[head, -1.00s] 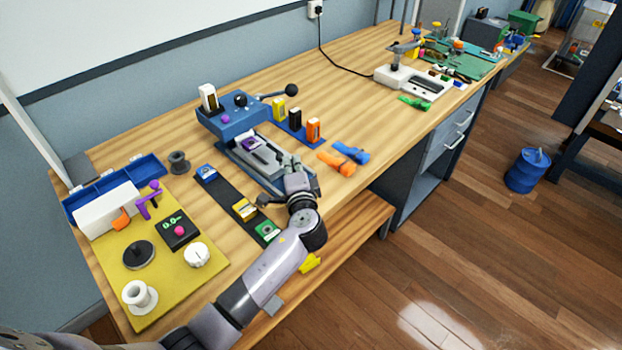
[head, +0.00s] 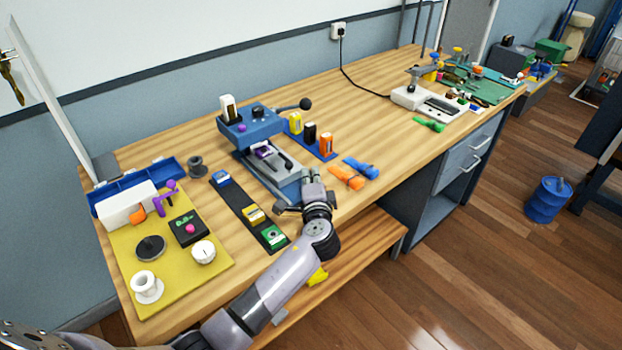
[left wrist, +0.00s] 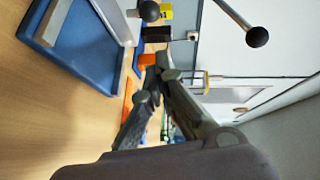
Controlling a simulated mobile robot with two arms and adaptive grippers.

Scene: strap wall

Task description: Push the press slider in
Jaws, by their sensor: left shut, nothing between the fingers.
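The blue press (head: 250,125) stands on the wooden bench, with a lever ending in a black ball. Its grey slider (head: 285,162) lies on the blue base in front of the press head, with a purple piece (head: 263,152) on it near the head. My left gripper (head: 312,172) is shut and empty, at the right of the base's front end. In the left wrist view, the gripper fingertips (left wrist: 160,62) are together, apart from the blue base (left wrist: 75,70). A dark knob (left wrist: 149,11) shows above them. My right gripper is not in view.
A dark strip (head: 240,205) with coloured blocks lies left of the press. Yellow, black and orange blocks stand right of it. Orange (head: 347,178) and blue (head: 362,167) pieces lie beyond the gripper. A yellow board (head: 180,265) with fittings is at left.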

